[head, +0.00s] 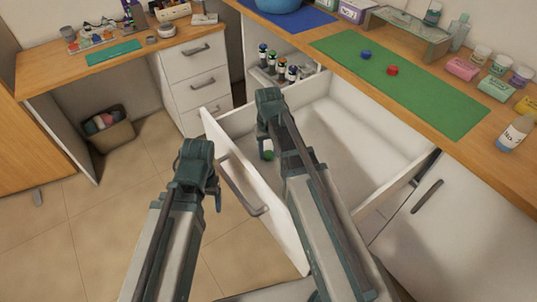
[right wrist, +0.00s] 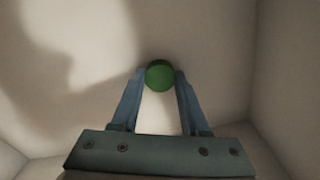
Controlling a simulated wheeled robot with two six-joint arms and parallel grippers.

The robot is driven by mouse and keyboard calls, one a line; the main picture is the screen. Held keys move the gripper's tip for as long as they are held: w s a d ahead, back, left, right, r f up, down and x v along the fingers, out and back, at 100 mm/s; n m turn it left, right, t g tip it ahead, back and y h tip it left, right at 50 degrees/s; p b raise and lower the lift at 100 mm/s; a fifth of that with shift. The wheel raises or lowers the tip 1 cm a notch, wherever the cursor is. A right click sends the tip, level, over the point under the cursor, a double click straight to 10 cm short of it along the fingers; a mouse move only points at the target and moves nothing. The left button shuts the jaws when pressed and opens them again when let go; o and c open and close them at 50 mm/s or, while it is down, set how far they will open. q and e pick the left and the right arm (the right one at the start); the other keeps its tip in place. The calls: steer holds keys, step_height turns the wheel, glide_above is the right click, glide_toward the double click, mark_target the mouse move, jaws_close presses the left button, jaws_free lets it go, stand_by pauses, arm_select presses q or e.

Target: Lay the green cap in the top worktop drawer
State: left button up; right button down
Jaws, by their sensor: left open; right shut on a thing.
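The green cap (right wrist: 160,75) is between the fingertips of my right gripper (right wrist: 160,84), which is shut on it. In the head view the cap (head: 268,155) shows just below my right gripper (head: 267,146), inside the open top worktop drawer (head: 375,126). The drawer's pale floor fills the right wrist view behind the cap. I cannot tell whether the cap touches that floor. My left gripper (head: 213,198) is open and empty, left of the drawer front (head: 250,190), over the floor tiles.
A blue cap (head: 366,54) and a red cap (head: 392,70) lie on the green mat (head: 430,88) on the worktop. Several small bottles (head: 280,67) stand in a rack behind the drawer. The drawer's front and side walls surround my right gripper.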

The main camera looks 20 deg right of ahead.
mark_target(268, 154)
steer(key=shift+f, duration=0.15)
steer(key=shift+c, duration=2)
jaws_free()
steer(key=shift+r, duration=0.25)
step_height(268, 154, up, 12)
steer(key=p, duration=1.2)
